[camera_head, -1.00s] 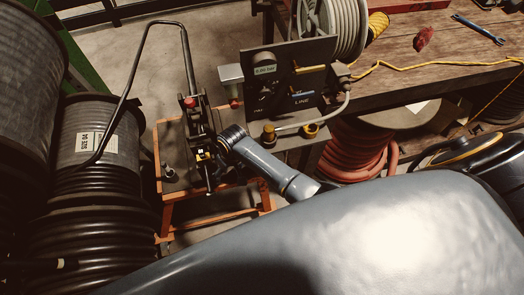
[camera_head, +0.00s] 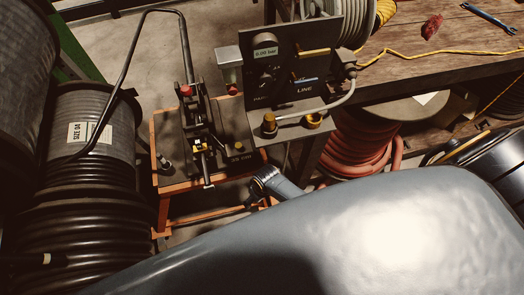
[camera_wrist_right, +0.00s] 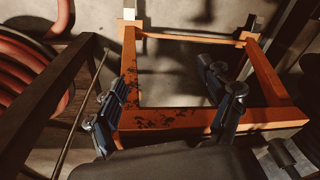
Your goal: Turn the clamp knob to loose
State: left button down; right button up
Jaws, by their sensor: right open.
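The hose crimper (camera_head: 200,125) stands on an orange frame (camera_head: 160,205), with a long bent black lever, a red knob (camera_head: 186,91) and a yellow part at its front. A small post with a knob (camera_head: 164,163) stands at the left of the base. I cannot tell which of these is the clamp knob. My right arm shows low in the head view, in front of the frame; its fingers are hard to make out there. In the wrist view my right gripper (camera_wrist_right: 172,108) is open and empty, its blue-grey fingers spread over the frame's orange bar. My left gripper is not in view.
A dark control panel (camera_head: 285,70) with a pressure display and handles stands right of the crimper. Black hose reels (camera_head: 92,140) fill the left. A wooden bench (camera_head: 440,60) is at right, with a coiled red hose (camera_head: 355,145) under it.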

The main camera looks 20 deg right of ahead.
jog(key=shift+s+d+f, duration=0.35)
jog(key=shift+s+f, duration=0.25)
jog(key=shift+f, duration=0.25)
jog(key=s+d+f+b, duration=0.1)
jog(key=s+d+f, duration=0.2)
jog(key=s, duration=0.6)
jog(key=s+d+f+b, duration=0.2)
jog(key=s+d+f, duration=0.1)
jog(key=s+f, duration=0.4)
jog(key=s+d+f+h+b, duration=0.1)
jog(key=s+d+f+b, duration=0.1)
jog(key=s+f, duration=0.4)
jog(key=s+d, duration=0.1)
jog(key=s, duration=0.3)
jog(key=shift+s+d, duration=0.2)
jog(key=shift+s, duration=0.1)
